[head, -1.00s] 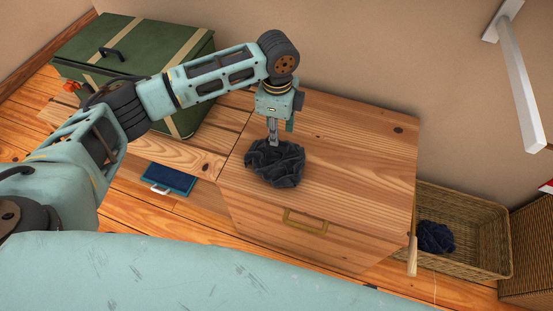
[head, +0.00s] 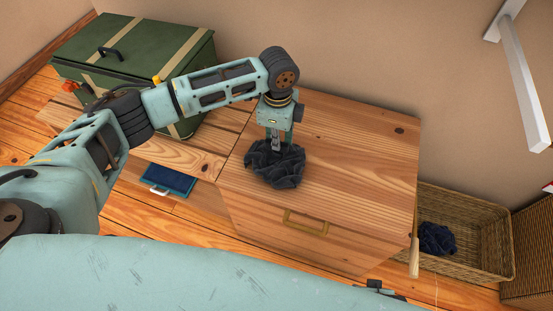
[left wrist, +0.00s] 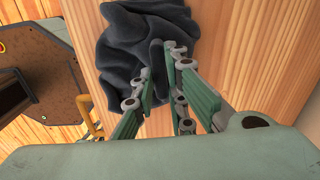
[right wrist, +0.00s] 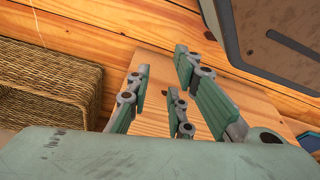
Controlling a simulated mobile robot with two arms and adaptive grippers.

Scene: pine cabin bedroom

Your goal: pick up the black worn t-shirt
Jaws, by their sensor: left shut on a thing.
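The black worn t-shirt (head: 276,168) lies crumpled on the wooden cabinet top, near its left edge. It also shows in the left wrist view (left wrist: 130,48) as dark folds. My left gripper (head: 275,146) points down into the top of the shirt. In the left wrist view its fingers (left wrist: 158,85) are close together with a fold of the shirt between their tips.
The wooden cabinet (head: 355,150) has clear room right of the shirt. A wicker basket (head: 490,262) with a dark cloth (head: 436,238) stands on the floor at right. A green trunk (head: 150,60) stands at the back left. A blue dustpan (head: 170,180) lies left of the cabinet.

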